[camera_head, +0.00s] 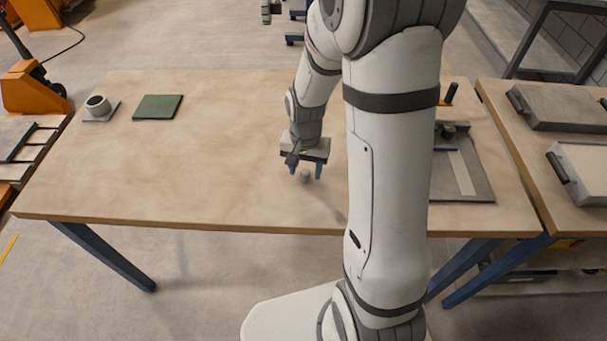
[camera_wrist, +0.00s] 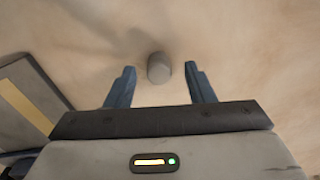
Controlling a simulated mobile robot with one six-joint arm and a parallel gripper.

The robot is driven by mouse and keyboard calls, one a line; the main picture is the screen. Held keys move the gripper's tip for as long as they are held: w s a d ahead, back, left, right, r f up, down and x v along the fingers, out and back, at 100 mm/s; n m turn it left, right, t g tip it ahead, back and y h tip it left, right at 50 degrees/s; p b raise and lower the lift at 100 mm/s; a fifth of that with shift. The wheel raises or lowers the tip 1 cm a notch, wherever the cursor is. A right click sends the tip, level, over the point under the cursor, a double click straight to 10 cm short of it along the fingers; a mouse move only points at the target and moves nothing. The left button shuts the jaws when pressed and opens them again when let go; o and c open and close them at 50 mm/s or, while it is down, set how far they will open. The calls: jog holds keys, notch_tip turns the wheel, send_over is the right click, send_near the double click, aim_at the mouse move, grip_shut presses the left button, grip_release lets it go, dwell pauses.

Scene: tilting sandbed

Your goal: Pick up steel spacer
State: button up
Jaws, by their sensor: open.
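The steel spacer (camera_wrist: 158,67) is a small grey cylinder on the wooden table top. In the wrist view it shows beyond the fingertips and roughly midway between them. In the head view the spacer (camera_head: 305,177) is a small grey spot between and just below the blue fingers. My gripper (camera_head: 305,173) is open and empty, pointing down close above the spacer. In the wrist view my gripper (camera_wrist: 160,72) has its two blue fingers spread wide apart, with clear gaps on both sides of the spacer.
A green square pad (camera_head: 158,107) and a white and black round part on a grey plate (camera_head: 101,117) stand at the table's left. A grey fixture board (camera_head: 478,185) lies at the right, partly hidden by my arm. The table (camera_head: 220,165) around the spacer is clear.

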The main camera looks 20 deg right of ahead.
jog(key=shift+f, duration=0.5)
grip_shut()
